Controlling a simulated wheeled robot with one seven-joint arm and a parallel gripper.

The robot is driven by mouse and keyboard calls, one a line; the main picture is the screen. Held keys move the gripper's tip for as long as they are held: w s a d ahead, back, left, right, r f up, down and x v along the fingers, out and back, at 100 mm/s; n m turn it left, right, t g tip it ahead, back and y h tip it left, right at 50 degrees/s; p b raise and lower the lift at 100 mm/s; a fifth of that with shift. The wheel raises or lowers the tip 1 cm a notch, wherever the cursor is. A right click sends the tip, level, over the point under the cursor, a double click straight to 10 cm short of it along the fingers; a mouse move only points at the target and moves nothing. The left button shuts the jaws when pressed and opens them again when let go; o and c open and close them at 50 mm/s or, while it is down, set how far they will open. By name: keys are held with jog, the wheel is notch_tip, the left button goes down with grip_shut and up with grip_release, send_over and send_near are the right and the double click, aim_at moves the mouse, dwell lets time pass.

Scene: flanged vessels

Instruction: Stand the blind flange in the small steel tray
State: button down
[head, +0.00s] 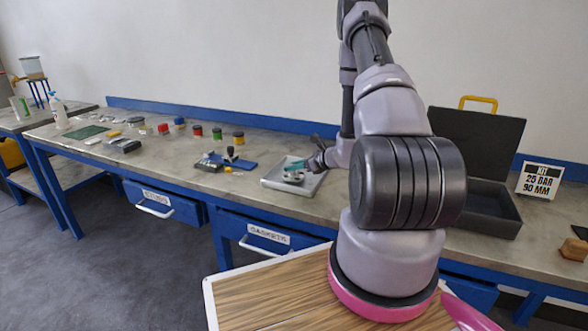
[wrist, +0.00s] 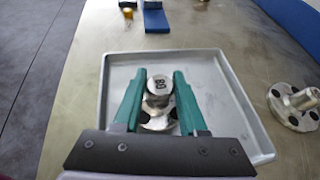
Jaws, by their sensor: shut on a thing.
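The small steel tray (head: 270,181) sits on the bench, and in the wrist view its grey floor and rim (wrist: 244,118) surround my fingers. The blind flange, a steel piece with a knob marked 80 (wrist: 158,84), is between the teal fingers of my gripper (wrist: 160,76). Its wider disc shows below the knob, partly hidden by the fingers. In the head view the flange (head: 292,178) and my gripper (head: 297,166) are over the tray. My gripper is shut on it. I cannot tell whether the flange touches the tray floor.
Another steel flange with bolt holes and a stub (wrist: 296,106) stands right of the tray in the wrist view. A blue block (wrist: 155,18) lies beyond the tray. A dark open case (head: 484,205) and a 25 BAR 90 MM sign (head: 540,181) stand at the right.

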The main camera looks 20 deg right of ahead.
jog(key=shift+f, duration=0.3)
jog(key=shift+f, duration=0.1)
jog(key=shift+c, duration=2.3)
grip_release()
jog(key=shift+f, duration=0.1)
